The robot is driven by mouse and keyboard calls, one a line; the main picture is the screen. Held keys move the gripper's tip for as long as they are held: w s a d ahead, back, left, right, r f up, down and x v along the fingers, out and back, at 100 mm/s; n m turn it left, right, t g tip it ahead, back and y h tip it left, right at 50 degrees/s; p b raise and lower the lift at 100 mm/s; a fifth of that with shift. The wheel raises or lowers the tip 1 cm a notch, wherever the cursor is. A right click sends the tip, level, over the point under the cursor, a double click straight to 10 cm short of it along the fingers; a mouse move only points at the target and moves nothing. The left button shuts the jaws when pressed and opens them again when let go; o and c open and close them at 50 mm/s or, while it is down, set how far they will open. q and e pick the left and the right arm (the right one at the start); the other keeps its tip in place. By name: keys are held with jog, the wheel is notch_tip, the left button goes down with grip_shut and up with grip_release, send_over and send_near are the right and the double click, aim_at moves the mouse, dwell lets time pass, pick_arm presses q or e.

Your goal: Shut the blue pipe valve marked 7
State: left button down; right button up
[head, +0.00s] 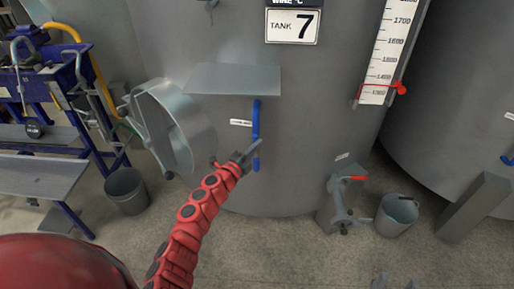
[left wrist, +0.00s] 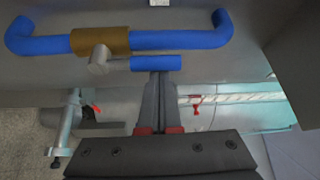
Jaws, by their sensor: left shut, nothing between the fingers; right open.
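The blue pipe (head: 256,118) runs upright on the front of the tank under the sign TANK 7 (head: 292,26). In the left wrist view the same pipe (left wrist: 190,40) has a brass valve body (left wrist: 100,40), a grey stem (left wrist: 101,60) and a short blue handle (left wrist: 155,63). The handle looks roughly parallel to the pipe. My left gripper (head: 256,146) is shut and empty, its tips (left wrist: 159,76) right at the handle; I cannot tell whether they touch. In the head view it hides part of the valve. My right gripper (head: 396,282) is open at the bottom edge, only its tips showing.
A grey shelf (head: 232,79) juts from the tank above the pipe. A round hatch (head: 180,125) stands out to the left. A red-handled outlet (head: 345,203) and a bucket (head: 397,215) are at lower right. Another bucket (head: 127,190) and a blue rack (head: 75,95) are left.

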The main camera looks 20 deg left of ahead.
pick_arm(q)
jog(key=shift+a, duration=0.15)
jog(key=s+a+f+n+t+y+b, duration=0.1)
jog(key=a+f+n+t+y+b, duration=0.1)
jog(key=n+y+b, duration=0.3)
jog(key=s+a+f+n+t+y+b, duration=0.1)
jog(key=a+f+n+t+y+b, duration=0.2)
jog(key=n+b, duration=0.8)
jog(key=shift+a+f+n+y+b, duration=0.3)
jog(key=shift+a+f+n+y, duration=1)
jog(key=shift+n, duration=2.6)
jog(key=shift+s+d+r+y, duration=0.1)
jog(key=shift+d+r+y, duration=0.2)
jog(key=shift+r+y, duration=0.3)
jog(key=shift+r, duration=0.1)
